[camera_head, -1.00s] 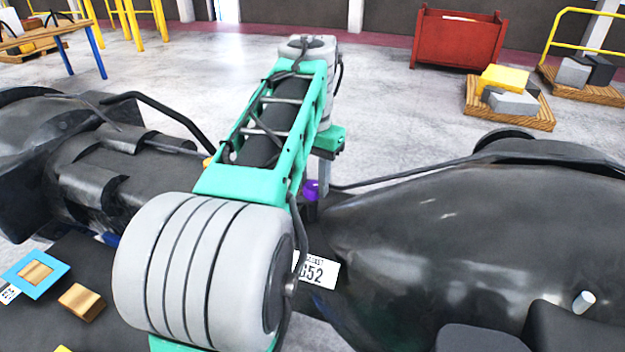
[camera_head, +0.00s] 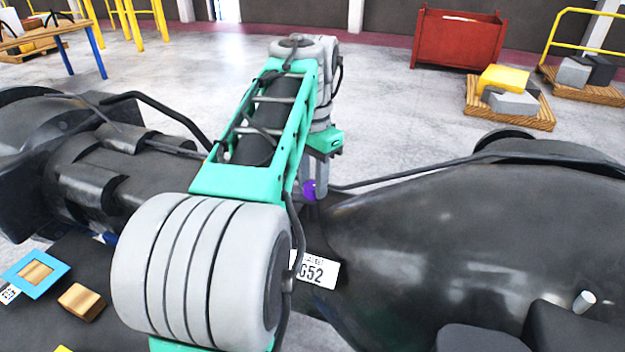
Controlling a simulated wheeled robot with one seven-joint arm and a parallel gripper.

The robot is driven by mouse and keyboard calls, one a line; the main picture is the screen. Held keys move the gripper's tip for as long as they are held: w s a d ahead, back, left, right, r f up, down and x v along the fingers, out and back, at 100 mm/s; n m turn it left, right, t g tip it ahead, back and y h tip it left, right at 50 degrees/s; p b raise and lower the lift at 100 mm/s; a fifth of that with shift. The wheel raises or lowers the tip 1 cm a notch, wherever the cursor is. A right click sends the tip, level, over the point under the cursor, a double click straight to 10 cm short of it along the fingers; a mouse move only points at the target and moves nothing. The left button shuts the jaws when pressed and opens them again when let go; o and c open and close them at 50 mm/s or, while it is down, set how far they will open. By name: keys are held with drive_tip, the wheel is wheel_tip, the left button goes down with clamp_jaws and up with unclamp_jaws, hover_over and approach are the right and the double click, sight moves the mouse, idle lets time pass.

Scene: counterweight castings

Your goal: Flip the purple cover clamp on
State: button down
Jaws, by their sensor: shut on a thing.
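The purple cover clamp (camera_head: 310,190) shows as a small patch near the middle of the view, between the two dark castings. My gripper (camera_head: 315,188) reaches down from the end of my arm with its grey fingers at the clamp. The fingers are shut on the purple clamp. My arm's green and grey links cover much of the area left of the clamp, so its base and hinge are hidden.
A large black casting (camera_head: 450,235) fills the right side and another (camera_head: 110,175) the left. A white label (camera_head: 317,269) reads G52. A blue frame (camera_head: 35,271) and a wooden block (camera_head: 82,301) lie lower left. A red bin (camera_head: 457,40) stands far back.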

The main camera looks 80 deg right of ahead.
sight(313, 185)
drive_tip(key=shift+m, duration=1.2)
drive_tip(key=c, duration=0.9)
unclamp_jaws()
drive_tip(key=shift+c, duration=0.2)
wheel_tip(313, 185, up, 8)
drive_tip(key=p, duration=0.7)
drive_tip(key=shift+f, duration=0.1)
